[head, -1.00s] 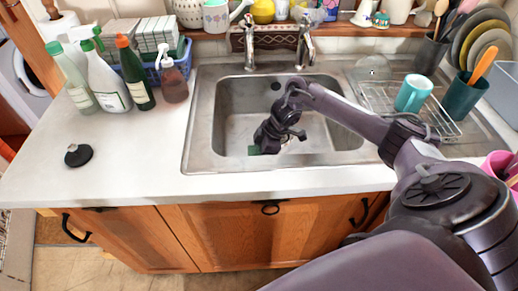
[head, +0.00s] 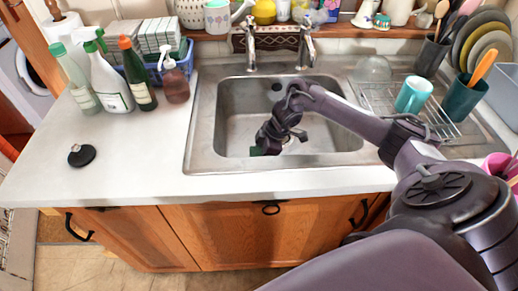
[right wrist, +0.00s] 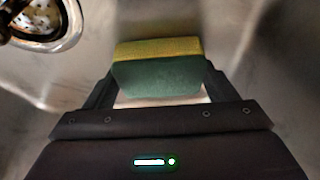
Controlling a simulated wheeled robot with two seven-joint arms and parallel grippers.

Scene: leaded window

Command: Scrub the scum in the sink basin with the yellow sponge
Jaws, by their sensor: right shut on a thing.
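The sponge (right wrist: 158,72), yellow on one side and green on the other, is held between the two fingers of my right gripper in the right wrist view. A small green part of it (head: 256,151) shows in the head view, low in the basin. My right gripper (head: 266,144) reaches down into the metal sink basin (head: 237,105) near its front left. The basin floor in the right wrist view is grey and blurred, and I cannot make out clear scum. I cannot tell whether the sponge touches the floor. My left gripper is not in view.
A drain (right wrist: 45,22) shows at the top left of the wrist view. Two taps (head: 250,45) stand behind the basin. Bottles (head: 108,85) and a blue basket (head: 183,62) are left; a drying rack (head: 385,100) with a teal mug (head: 413,94) is right. The left counter is mostly clear.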

